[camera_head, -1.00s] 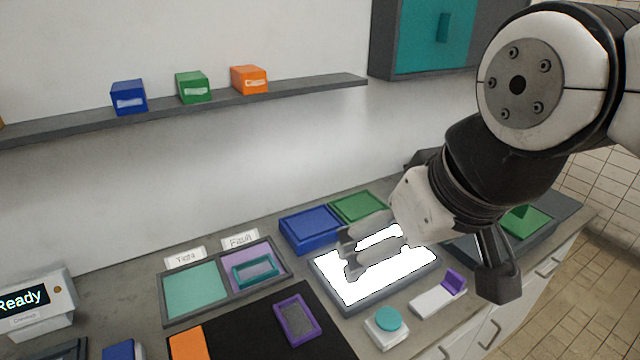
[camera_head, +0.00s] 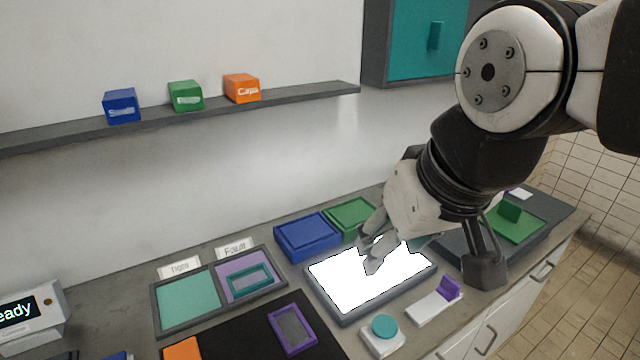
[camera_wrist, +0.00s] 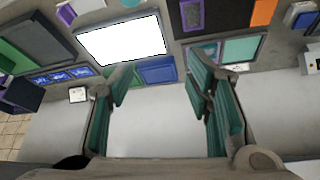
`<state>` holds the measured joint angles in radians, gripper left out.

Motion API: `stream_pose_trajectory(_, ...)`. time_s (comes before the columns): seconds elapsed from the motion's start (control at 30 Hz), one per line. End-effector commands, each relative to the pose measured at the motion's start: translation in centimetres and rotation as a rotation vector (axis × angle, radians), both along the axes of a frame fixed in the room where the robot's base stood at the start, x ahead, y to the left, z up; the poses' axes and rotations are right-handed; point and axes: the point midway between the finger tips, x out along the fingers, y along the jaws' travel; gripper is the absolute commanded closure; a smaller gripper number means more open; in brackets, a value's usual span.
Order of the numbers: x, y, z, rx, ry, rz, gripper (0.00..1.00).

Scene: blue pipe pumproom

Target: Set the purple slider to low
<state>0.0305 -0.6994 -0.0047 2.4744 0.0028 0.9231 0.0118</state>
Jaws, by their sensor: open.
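The purple slider (camera_head: 449,288) is a purple knob on a white base (camera_head: 430,308) at the counter's front edge, right of the teal round button. The knob sits at the right, far end of its base. The slider also shows at the top left of the wrist view (camera_wrist: 67,13). My gripper (camera_head: 373,252) is open and empty above the lit white panel, behind and left of the slider, apart from it. In the wrist view its teal-padded fingers (camera_wrist: 160,80) are spread wide with nothing between them. Low and high marks are not readable.
A teal button (camera_head: 384,326) stands left of the slider. The lit panel (camera_head: 345,317) lies behind it. Blue (camera_head: 307,236) and green trays are near the wall. A dark unit with a green plate (camera_head: 515,222) stands right. A shelf (camera_head: 60,137) crosses the wall.

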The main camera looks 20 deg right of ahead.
Motion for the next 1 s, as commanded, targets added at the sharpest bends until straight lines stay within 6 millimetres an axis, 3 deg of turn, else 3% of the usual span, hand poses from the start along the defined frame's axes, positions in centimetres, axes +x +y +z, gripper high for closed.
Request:
stream_pose_trajectory(0.03,0.7,-0.5,0.0,0.008,0.016,-0.026,0.73)
stream_pose_trajectory(0.17,2.8,-1.9,0.2,0.036,0.06,-0.11,1.0)
stream_pose_trajectory(0.57,9.2,-8.1,-0.5,0.13,0.19,-0.38,1.0)
stream_pose_trajectory(1.0,14.5,-17.6,-4.4,0.238,0.324,-0.681,1.0)
